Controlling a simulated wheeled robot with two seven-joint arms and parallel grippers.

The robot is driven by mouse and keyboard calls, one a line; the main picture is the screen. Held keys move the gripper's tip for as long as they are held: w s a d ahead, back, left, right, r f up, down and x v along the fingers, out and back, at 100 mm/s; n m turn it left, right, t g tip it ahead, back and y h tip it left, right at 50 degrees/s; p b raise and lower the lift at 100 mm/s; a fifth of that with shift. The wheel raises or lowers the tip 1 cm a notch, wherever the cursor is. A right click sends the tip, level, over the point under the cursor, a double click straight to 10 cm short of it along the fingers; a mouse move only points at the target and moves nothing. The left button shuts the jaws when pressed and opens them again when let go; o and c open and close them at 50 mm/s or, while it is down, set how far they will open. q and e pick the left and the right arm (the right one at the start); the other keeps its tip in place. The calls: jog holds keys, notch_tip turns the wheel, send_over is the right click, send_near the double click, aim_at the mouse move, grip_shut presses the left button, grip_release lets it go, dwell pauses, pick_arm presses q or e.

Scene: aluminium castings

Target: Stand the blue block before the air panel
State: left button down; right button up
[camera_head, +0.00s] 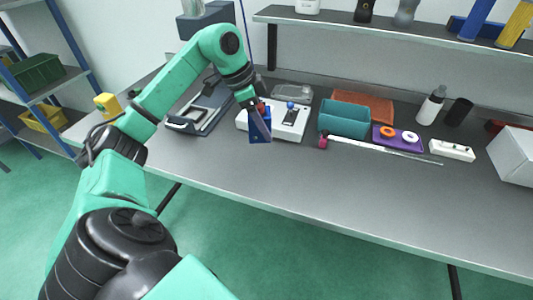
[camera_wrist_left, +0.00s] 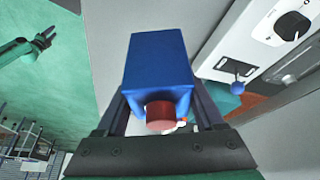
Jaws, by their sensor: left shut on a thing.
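The blue block (camera_wrist_left: 157,62) has a red round cap on the end nearest the wrist camera. My left gripper (camera_head: 258,116) is shut on it, with a finger on each side in the left wrist view. In the head view the blue block (camera_head: 260,134) hangs below the fingers, at the near edge of the air panel; I cannot tell whether it touches the table. The air panel (camera_head: 281,132) is a low white unit with a blue ball knob; its white face also shows in the left wrist view (camera_wrist_left: 235,45). My right gripper (camera_wrist_left: 44,37) shows small there, over green floor, fingers apart.
A black-and-grey device (camera_head: 190,124) lies left of the panel. A teal bin (camera_head: 345,120), a purple tray (camera_head: 397,146) with rings and a thin rod (camera_head: 385,150) lie to the right. A shelf (camera_head: 400,36) overhangs the back. The front table strip is clear.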

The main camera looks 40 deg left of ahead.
pick_arm(q)
jog(key=f, duration=1)
jog(key=shift+d, duration=0.2)
pick_arm(e)
jog(key=shift+s+d+f, duration=0.2)
jog(key=shift+s+d, duration=0.05)
jog(key=shift+d, duration=0.35)
pick_arm(q)
jog(key=shift+f, duration=0.1)
grip_release()
jog(key=b+v, duration=0.1)
jog(key=v, duration=1.1)
pick_arm(e)
jog(key=shift+a+f, duration=0.1)
jog(key=shift+f, duration=0.5)
